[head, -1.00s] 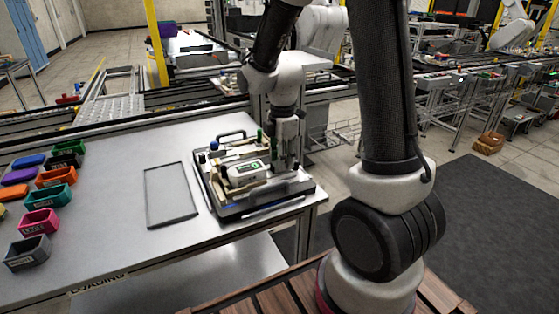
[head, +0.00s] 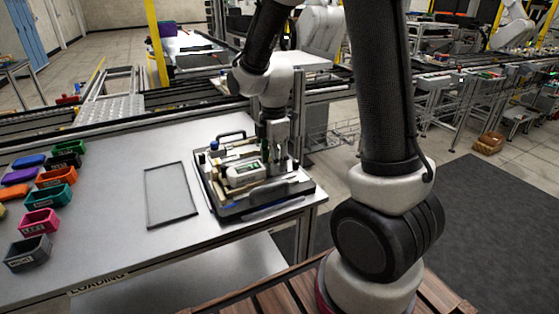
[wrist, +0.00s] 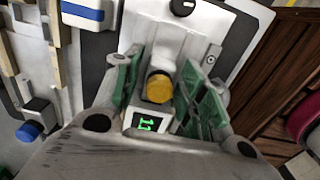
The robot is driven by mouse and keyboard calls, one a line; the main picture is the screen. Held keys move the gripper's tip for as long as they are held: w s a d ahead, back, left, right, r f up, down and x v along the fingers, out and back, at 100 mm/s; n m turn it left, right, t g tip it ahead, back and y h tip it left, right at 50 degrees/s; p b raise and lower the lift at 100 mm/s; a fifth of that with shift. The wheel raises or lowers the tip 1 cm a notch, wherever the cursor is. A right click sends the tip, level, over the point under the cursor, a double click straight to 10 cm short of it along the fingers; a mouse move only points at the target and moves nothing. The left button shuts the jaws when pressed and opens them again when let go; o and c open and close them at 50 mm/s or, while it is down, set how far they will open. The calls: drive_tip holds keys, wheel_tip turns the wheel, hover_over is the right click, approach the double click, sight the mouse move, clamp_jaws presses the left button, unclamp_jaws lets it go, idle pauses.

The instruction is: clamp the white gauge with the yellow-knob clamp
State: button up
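The white gauge (head: 244,168) with a green lit display sits in the fixture on the pallet (head: 262,207). Its display (wrist: 147,123) shows in the wrist view, below the yellow knob. The yellow-knob clamp (wrist: 158,88) stands beside the gauge and its knob lies between my fingers. My gripper (wrist: 157,92) is open, with a green-padded finger on each side of the knob and what look like small gaps. In the head view my gripper (head: 274,160) is low over the right part of the fixture. Its fingertips and the yellow knob are hard to make out there.
A blue knob (wrist: 28,131) and a black knob (wrist: 182,7) are other fittings nearby. Several coloured bins (head: 40,221) stand at the table's left. The table between is clear.

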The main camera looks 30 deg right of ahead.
idle(0.4)
drive_tip(key=shift+r, duration=4)
drive_tip(key=shift+s+m, duration=0.15)
drive_tip(key=shift+m, duration=1.05)
drive_tip(key=s+d+r+m+t, duration=0.1)
drive_tip(key=s+d+r+m, duration=0.1)
drive_tip(key=s+m, duration=0.3)
drive_tip(key=s+d+r+m+t, duration=0.2)
drive_tip(key=s+r+m, duration=0.3)
drive_tip(key=s, duration=0.2)
drive_tip(key=s+d+r+m+t, duration=0.1)
drive_tip(key=s+d+r+m, duration=0.1)
drive_tip(key=s+m, duration=0.3)
drive_tip(key=shift+s+d+r+m, duration=0.3)
drive_tip(key=shift+s+d+r, duration=0.05)
drive_tip(key=shift+s+r, duration=0.45)
